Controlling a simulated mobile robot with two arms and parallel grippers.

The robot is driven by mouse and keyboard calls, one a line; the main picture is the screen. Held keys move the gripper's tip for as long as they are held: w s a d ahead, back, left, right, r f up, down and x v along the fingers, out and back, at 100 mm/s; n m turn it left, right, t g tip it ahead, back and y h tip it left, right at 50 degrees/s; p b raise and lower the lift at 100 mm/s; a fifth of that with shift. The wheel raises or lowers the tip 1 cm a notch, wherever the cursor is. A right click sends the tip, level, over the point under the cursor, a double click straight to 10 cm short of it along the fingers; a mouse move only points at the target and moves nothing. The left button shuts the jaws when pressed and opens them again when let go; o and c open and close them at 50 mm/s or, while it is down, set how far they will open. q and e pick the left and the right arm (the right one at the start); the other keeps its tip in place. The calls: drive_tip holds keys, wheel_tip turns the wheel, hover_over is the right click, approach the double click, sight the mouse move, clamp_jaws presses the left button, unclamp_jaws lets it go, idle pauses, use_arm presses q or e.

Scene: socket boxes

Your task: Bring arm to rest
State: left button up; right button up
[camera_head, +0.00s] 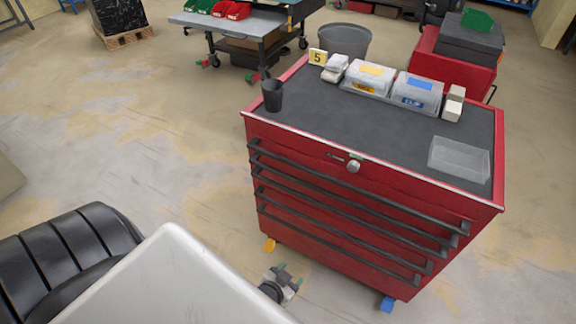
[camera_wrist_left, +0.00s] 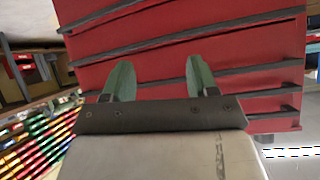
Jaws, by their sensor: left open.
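My left gripper (camera_head: 285,281) is low in front of the red tool cabinet, near the floor at the bottom middle of the head view. In the left wrist view its two green fingers (camera_wrist_left: 158,80) are wide apart with nothing between them, facing the drawer fronts. The red tool cabinet (camera_head: 330,215) stands upright with its drawers shut. On its dark top (camera_head: 350,130) are two clear lidded boxes, one with a yellow label (camera_head: 368,77) and one with a blue label (camera_head: 416,92). My right gripper is not in view.
A black cup (camera_head: 272,95), a yellow number 5 sign (camera_head: 317,57), small white boxes (camera_head: 453,103) and an empty clear tray (camera_head: 459,158) also stand on the cabinet. A grey bin (camera_head: 344,41) and a work table (camera_head: 232,24) are behind.

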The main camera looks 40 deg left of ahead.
use_arm(q)
drive_tip(key=shift+f, duration=0.1)
drive_tip(key=s+f+g, duration=0.3)
drive_tip(key=s+f, duration=0.3)
drive_tip(key=s, duration=0.3)
drive_tip(key=s+f+g, duration=0.4)
drive_tip(key=s+f, duration=0.2)
drive_tip(key=s, duration=0.3)
drive_tip(key=s+f+m+g, duration=0.1)
drive_tip(key=s+f+g, duration=0.2)
drive_tip(key=s+f, duration=0.3)
drive_tip(key=s, duration=0.4)
drive_tip(key=shift+a+f, duration=0.15)
drive_tip(key=shift+a, duration=0.05)
